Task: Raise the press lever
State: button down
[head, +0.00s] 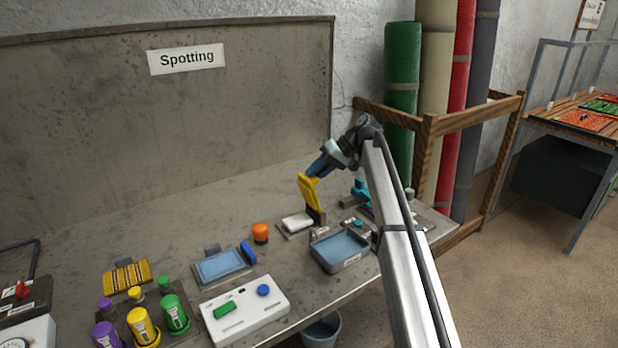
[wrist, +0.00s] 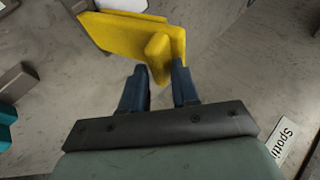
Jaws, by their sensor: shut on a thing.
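The yellow press lever (head: 309,192) stands steeply, leaning a little to the left, above the small press base with a white pad (head: 297,222) on the bench. My gripper (head: 315,173) is at the lever's upper end, coming from the upper right. In the wrist view, the blue fingers of my gripper (wrist: 164,72) are shut on a yellow block that is part of the lever (wrist: 115,34). The lever's lower joint, by a dark bracket (head: 316,215), is small and partly unclear.
A blue-grey tray (head: 340,250) stands just in front of the press, and teal items (head: 361,190) lie to its right. An orange knob (head: 260,233) is to the left. Bottles, pads and a white board (head: 245,309) fill the front left. Bench behind the press is clear.

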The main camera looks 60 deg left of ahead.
jog(key=shift+w+d+f, duration=0.15)
jog(key=shift+w+f, duration=0.4)
jog(key=shift+w, duration=0.35)
jog(key=shift+w+d+f, duration=0.15)
jog(key=shift+w+f, duration=0.35)
jog(key=shift+w, duration=0.4)
jog(key=c, duration=1.3)
grip_release()
jog(key=shift+d, duration=0.1)
jog(key=o, duration=0.6)
jog(key=shift+f, duration=0.2)
jog(key=shift+w+r, duration=0.1)
jog(key=shift+c, duration=0.2)
jog(key=shift+w+r, duration=0.2)
jog(key=shift+c, duration=0.5)
jog(key=v, duration=0.9)
jog(key=r+v, duration=0.1)
jog(key=v, duration=0.3)
jog(key=shift+s+a+r, duration=0.15)
jog(key=shift+s+a, duration=0.1)
jog(key=shift+a, duration=0.1)
jog(key=shift+c, duration=1)
